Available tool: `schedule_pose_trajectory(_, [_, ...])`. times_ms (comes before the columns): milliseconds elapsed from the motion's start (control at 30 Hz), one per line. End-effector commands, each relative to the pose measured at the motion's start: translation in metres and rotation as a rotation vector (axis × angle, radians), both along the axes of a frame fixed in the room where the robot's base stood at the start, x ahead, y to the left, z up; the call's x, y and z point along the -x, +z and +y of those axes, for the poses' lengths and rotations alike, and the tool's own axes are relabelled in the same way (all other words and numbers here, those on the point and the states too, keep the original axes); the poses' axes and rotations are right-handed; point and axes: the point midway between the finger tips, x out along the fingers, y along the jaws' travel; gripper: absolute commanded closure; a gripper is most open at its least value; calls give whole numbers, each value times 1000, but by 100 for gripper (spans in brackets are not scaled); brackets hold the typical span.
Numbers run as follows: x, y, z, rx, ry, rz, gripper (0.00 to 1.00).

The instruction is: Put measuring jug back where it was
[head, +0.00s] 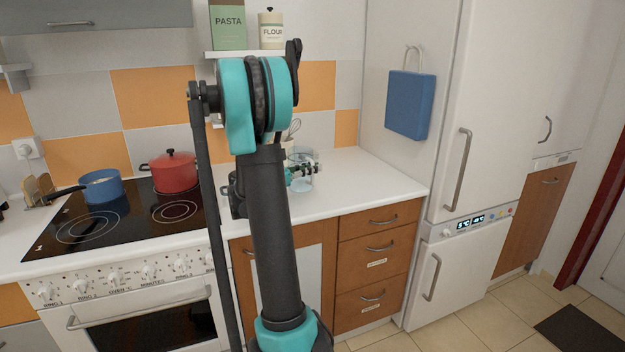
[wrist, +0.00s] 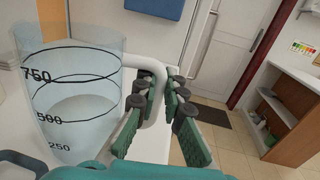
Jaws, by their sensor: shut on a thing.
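The measuring jug (wrist: 75,105) is clear, with black rings and the marks 750, 500 and 250. It fills the left of the wrist view and looks roughly upright. Its pale handle (wrist: 156,75) passes between the green fingers of my gripper (wrist: 158,112), which is shut on it. In the head view the jug (head: 301,180) shows at the worktop just right of my arm, with my gripper (head: 307,171) across it. My arm hides part of that area. I cannot tell whether the jug's base touches the worktop.
The white worktop (head: 365,182) is clear to the right of the jug. A whisk (head: 294,126) shows behind it. The hob at left bears a red pot (head: 174,172) and a blue pan (head: 101,187). A shelf (head: 245,53) above holds pasta and flour containers. A tall fridge (head: 480,110) bounds the right.

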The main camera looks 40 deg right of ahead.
Motion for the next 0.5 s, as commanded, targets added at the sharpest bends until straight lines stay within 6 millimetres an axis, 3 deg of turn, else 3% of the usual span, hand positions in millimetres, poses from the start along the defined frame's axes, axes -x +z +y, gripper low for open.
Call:
schedule_pose_trajectory(233, [-1, -33, 0, 1, 0, 0, 100])
schedule_pose_trajectory(500, [0, -38, 0, 1, 0, -1, 100])
